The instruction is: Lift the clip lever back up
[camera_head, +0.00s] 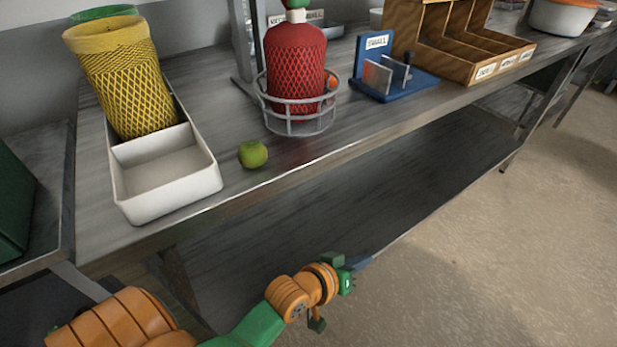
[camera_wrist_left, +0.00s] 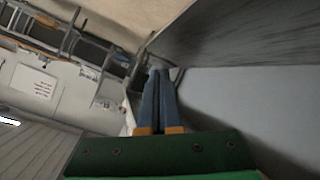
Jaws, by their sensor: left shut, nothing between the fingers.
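A blue fixture (camera_head: 402,88) with a small label, upright grey plates and a thin dark upright piece stands on the bench (camera_head: 350,125), towards the back right. I cannot tell for sure whether that dark piece is the clip lever. My left gripper (camera_head: 357,264) is in front of the bench, below and well apart from the fixture. Its fingers (camera_wrist_left: 158,85) are shut together and empty in the left wrist view. My right gripper is out of view.
A red mesh bag (camera_head: 296,58) stands in a wire holder (camera_head: 300,120). A green fruit (camera_head: 253,154) lies near the bench's front edge beside a white bin (camera_head: 165,175) and a yellow mesh bag (camera_head: 122,85). A wooden divided rack (camera_head: 455,60) is behind the fixture. Floor at right is clear.

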